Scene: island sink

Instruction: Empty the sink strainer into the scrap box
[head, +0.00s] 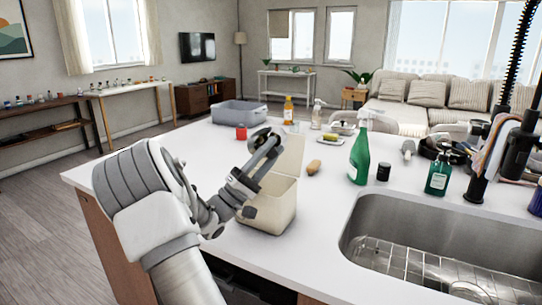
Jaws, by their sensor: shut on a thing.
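The scrap box (268,207) is a cream bin near the counter's left front edge. Its lid (291,155) stands raised at the back. My gripper (243,190) is at the box's left side, by the rim. It is shut on what looks like the sink strainer (264,143), a dark and silver round piece held tilted above the box opening. The arm hides part of the grip, and the strainer's contents cannot be made out. The inside of the box is mostly hidden.
The steel sink (365,228) with a wire rack (430,268) is at the right front.

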